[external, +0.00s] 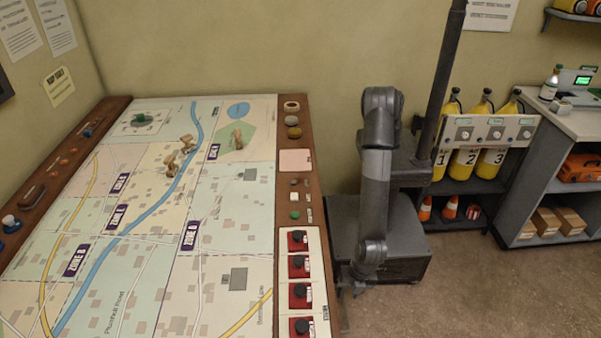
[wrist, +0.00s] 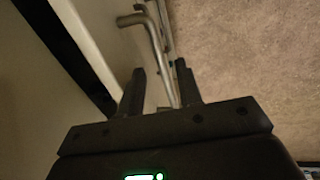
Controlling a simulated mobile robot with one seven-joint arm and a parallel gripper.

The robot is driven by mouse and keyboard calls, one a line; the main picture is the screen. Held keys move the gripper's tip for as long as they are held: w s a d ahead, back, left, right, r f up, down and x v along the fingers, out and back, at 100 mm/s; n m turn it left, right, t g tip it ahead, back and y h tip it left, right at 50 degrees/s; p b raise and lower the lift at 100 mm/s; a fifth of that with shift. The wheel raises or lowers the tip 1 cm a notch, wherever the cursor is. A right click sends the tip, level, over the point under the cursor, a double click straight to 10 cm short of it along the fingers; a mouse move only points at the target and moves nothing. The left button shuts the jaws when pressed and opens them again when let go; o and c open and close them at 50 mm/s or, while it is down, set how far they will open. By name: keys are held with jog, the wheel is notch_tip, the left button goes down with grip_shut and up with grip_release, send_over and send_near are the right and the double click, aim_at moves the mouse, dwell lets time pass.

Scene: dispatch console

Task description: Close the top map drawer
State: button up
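My gripper (wrist: 160,66) is open in the wrist view, with its two dark fingers apart. A bent grey metal bar handle (wrist: 153,32) on a pale panel (wrist: 100,25) runs down toward the space between the fingers. I cannot tell whether the fingers touch it. I cannot tell from this close view which drawer this is or how far it stands out. In the external view my arm reaches down beside the right edge of the map table (external: 318,205). The drawer fronts are hidden there, and the fingers do not show clearly.
Red switches (external: 298,240) line the table's right rim. Yellow cylinders (external: 470,158), traffic cones (external: 449,208) and a shelf counter (external: 575,120) stand at the right. The brown floor (external: 490,285) in front of them is clear.

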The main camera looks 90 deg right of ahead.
notch_tip(320, 180, up, 8)
jog(key=s, duration=0.1)
jog(key=shift+s, duration=0.25)
jog(key=shift+c, duration=0.4)
